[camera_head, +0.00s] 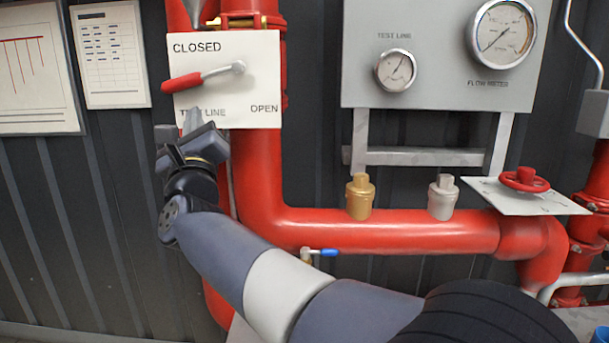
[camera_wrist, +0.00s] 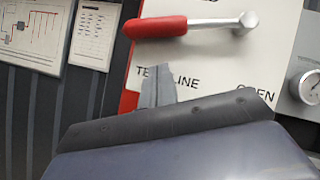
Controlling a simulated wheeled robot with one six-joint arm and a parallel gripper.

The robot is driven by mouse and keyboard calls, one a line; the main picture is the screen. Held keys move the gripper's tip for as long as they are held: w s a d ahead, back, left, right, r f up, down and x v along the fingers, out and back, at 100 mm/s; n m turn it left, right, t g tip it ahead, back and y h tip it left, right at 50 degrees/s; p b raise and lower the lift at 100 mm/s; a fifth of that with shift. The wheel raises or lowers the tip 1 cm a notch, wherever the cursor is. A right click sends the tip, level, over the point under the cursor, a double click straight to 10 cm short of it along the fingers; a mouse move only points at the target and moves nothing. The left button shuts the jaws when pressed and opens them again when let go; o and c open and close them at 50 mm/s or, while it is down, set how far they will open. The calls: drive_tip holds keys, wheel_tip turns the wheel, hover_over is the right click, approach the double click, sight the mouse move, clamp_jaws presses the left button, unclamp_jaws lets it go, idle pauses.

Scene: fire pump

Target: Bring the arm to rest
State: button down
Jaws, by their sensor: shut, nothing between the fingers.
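My arm reaches from the lower right of the head view up to the left. My gripper (camera_head: 193,118) is shut and empty, its fingertips just below the red lever handle (camera_head: 188,83) on the white test line plate (camera_head: 262,75). The lever points left, toward the side marked CLOSED. In the wrist view my gripper (camera_wrist: 157,88) also shows below the lever (camera_wrist: 155,27), apart from it in the picture. My fingers cover part of the words TEST LINE.
Red pipes (camera_head: 390,231) run behind and below my arm. A grey gauge panel (camera_head: 440,90) stands at the upper right. A red handwheel (camera_head: 525,179) and a small blue-handled valve (camera_head: 322,252) are also near. Wall charts (camera_head: 108,55) hang at the left.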

drive_tip(key=s+f+m+t+h+b, duration=0.1)
drive_tip(key=s+f+m+h+b, duration=0.2)
drive_tip(key=s+f+m+b, duration=0.35)
drive_tip(key=w+a+r+n+p, duration=0.1)
drive_tip(key=w+r+n+p, duration=0.1)
drive_tip(key=w+r+p, duration=0.35)
drive_tip(key=d+f+n+g+y+p, duration=0.1)
drive_tip(key=d+n+g+y+p, duration=0.5)
drive_tip(key=d+n+p, duration=0.5)
drive_tip(key=n+g+p, duration=0.2)
drive_tip(key=n+p, duration=0.5)
drive_tip(key=p, duration=0.9)
drive_tip(key=shift+w+d+n+g+y, duration=0.3)
drive_tip(key=shift+w+n, duration=0.05)
idle(0.8)
